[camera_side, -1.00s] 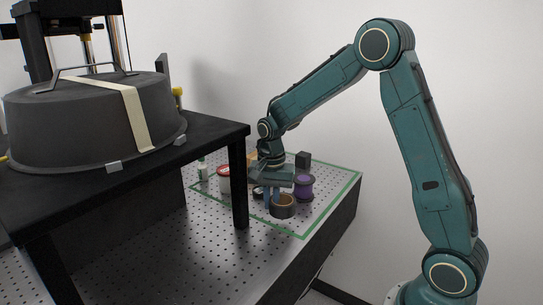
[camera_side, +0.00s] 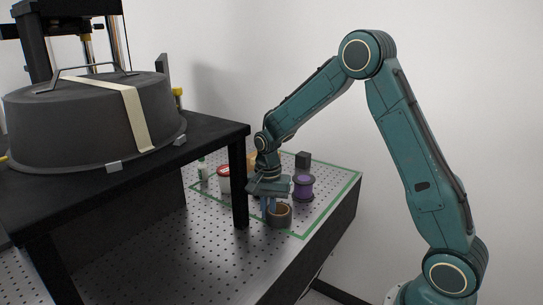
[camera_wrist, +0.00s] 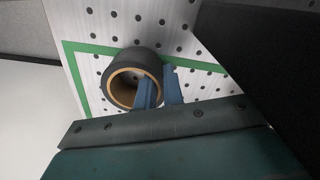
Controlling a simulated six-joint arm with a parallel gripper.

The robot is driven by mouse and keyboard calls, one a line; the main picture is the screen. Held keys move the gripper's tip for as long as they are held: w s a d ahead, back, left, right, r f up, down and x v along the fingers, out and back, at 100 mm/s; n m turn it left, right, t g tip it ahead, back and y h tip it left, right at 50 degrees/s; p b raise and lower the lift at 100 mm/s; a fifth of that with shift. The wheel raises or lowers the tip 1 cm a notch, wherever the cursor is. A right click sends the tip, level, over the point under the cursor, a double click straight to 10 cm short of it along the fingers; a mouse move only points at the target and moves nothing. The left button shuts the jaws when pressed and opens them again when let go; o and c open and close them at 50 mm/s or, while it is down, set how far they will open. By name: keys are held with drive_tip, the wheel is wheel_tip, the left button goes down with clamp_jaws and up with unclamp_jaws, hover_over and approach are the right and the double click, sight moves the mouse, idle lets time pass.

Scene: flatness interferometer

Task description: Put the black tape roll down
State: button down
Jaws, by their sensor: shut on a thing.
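The black tape roll (camera_side: 279,218), with a tan inner core, is low at the breadboard near its front edge; I cannot tell whether it touches the board. It also shows in the wrist view (camera_wrist: 135,57), its opening facing the camera. My gripper (camera_side: 269,206) points down at the roll. In the wrist view, its blue fingers (camera_wrist: 160,90) straddle the roll's wall, one inside the ring and one outside, shut on it.
A green tape outline (camera_side: 325,217) borders the perforated breadboard. A purple spool (camera_side: 303,187), a red-lidded white tub (camera_side: 223,180), a small white bottle (camera_side: 203,170) and a dark block (camera_side: 302,160) stand behind the roll. The black table's leg (camera_side: 239,185) is close on the left.

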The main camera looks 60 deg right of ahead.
sight(268, 208)
drive_tip(key=shift+f, duration=0.15)
drive_tip(key=c, duration=1.5)
unclamp_jaws()
drive_tip(key=shift+r, duration=3.95)
